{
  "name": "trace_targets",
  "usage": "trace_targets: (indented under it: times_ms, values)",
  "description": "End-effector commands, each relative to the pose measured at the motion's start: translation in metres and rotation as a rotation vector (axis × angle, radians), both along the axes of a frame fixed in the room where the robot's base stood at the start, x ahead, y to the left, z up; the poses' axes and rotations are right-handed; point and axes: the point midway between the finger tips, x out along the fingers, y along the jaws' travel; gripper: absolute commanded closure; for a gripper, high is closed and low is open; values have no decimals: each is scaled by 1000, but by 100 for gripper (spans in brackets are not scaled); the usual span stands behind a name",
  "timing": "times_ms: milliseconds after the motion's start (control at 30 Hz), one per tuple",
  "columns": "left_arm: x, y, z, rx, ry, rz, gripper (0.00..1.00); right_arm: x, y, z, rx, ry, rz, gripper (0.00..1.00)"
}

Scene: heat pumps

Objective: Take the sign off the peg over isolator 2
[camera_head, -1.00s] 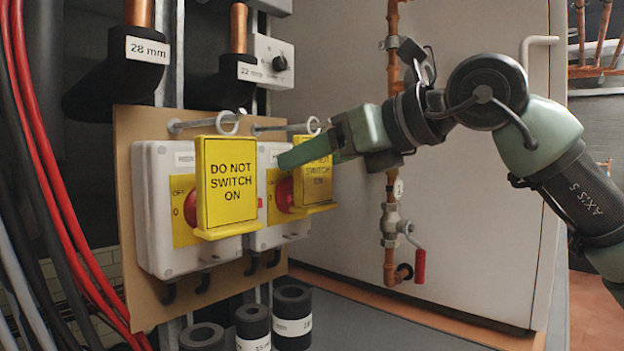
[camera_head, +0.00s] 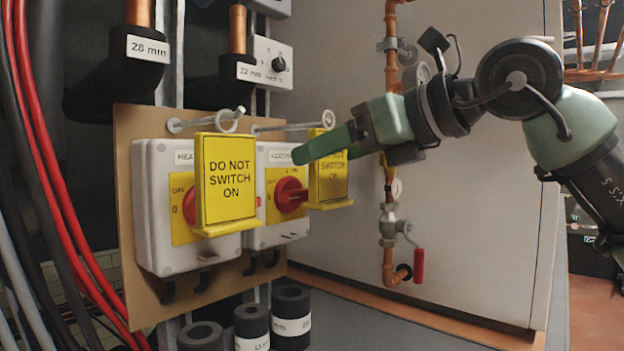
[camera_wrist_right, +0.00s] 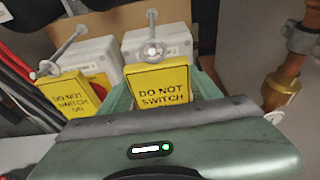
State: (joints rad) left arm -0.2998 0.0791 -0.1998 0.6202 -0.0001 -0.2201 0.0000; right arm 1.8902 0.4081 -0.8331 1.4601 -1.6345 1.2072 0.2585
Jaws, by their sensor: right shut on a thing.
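Two yellow "DO NOT SWITCH ON" signs show in the head view. The left sign (camera_head: 228,180) hangs by its ring on the left peg (camera_head: 190,125), over the left isolator (camera_head: 160,215). My right gripper (camera_head: 325,150) is shut on the right sign (camera_head: 328,183), in front of the right isolator (camera_head: 275,232) with its red knob (camera_head: 290,195). That sign's ring (camera_head: 328,118) is at the tip of the right peg (camera_head: 285,127); I cannot tell whether the peg still passes through it. The held sign (camera_wrist_right: 160,85) is between my fingers in the wrist view. My left gripper is not in view.
A copper pipe with a gauge and red-handled valve (camera_head: 418,265) runs right of the isolators, close to my right arm. Several black insulation pieces (camera_head: 252,325) stand below. Red and black cables (camera_head: 60,190) hang at left.

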Motion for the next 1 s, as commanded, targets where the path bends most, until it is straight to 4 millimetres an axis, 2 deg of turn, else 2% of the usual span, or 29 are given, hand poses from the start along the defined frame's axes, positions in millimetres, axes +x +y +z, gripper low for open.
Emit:
trace_targets:
  times_ms: [1000]
  values:
    - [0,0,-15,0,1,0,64,-24,-33,1,1,-1,0,64]
